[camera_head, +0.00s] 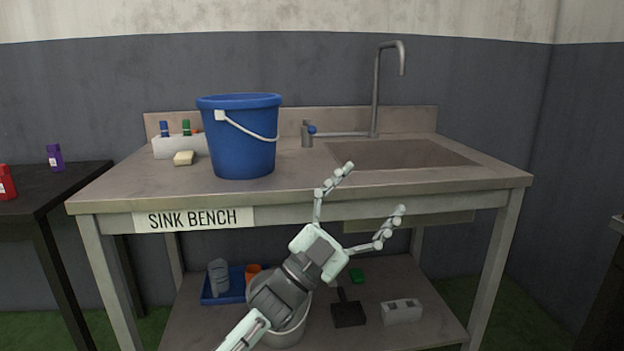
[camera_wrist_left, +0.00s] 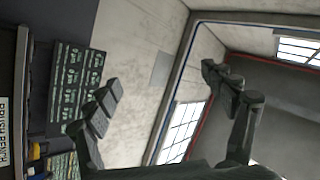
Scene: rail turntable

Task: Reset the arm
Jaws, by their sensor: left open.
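My left gripper (camera_head: 368,200) is open and empty in front of the sink bench's front edge, in the head view. Its fingers are spread apart and point up and to the right. In the left wrist view the open fingers (camera_wrist_left: 165,105) show dark against a wall, windows and ceiling, with nothing between them. My left arm comes up from the bottom of the head view and hides part of the bench's lower shelf. My right gripper is not in view.
The sink bench (camera_head: 300,195) holds a blue bucket (camera_head: 242,140), a white caddy (camera_head: 180,147), a sponge (camera_head: 184,158), a faucet (camera_head: 376,95) and an empty basin (camera_head: 400,154). Its lower shelf holds a blue tray (camera_head: 235,286), a dustpan (camera_head: 348,312) and a grey block (camera_head: 402,311).

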